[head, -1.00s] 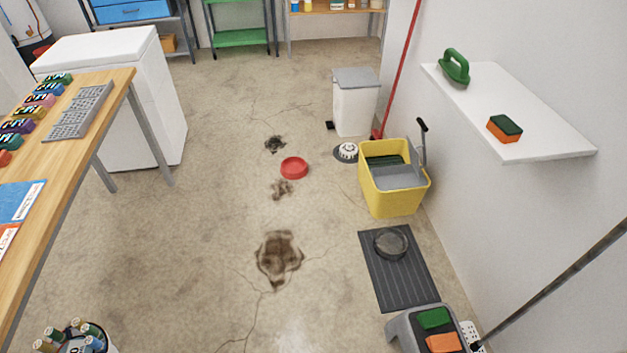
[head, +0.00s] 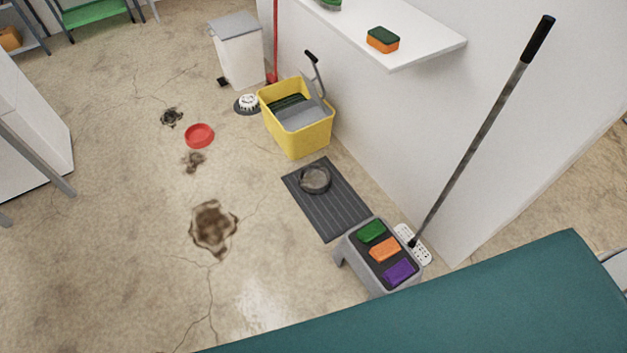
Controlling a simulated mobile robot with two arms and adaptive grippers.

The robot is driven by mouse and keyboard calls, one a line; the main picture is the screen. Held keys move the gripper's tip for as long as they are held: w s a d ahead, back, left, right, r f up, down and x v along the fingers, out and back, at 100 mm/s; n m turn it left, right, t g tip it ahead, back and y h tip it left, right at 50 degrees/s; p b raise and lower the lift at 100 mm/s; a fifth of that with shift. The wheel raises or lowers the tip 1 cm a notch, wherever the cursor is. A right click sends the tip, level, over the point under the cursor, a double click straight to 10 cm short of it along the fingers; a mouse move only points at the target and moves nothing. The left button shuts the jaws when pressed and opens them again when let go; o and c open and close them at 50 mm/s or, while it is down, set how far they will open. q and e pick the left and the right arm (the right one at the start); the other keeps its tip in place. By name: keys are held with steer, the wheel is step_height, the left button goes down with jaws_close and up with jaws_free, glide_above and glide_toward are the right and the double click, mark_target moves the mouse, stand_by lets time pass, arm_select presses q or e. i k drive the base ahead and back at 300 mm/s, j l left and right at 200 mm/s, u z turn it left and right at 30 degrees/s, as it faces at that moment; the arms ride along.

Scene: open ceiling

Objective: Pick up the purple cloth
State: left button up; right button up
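Neither of my grippers is in view.
A teal surface (head: 480,305) crosses the lower right in front of the stool. A white-headed mop (head: 470,150) leans on the wall beside the stool. A grey mat (head: 335,215), yellow bucket (head: 297,130) and red bowl (head: 199,136) stand beyond.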

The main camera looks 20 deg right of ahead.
mark_target(398, 272)
steer(key=k+z, duration=0.15)
steer(key=z, duration=1.35)
steer(key=u, duration=1.5)
steer(key=z, duration=1.5)
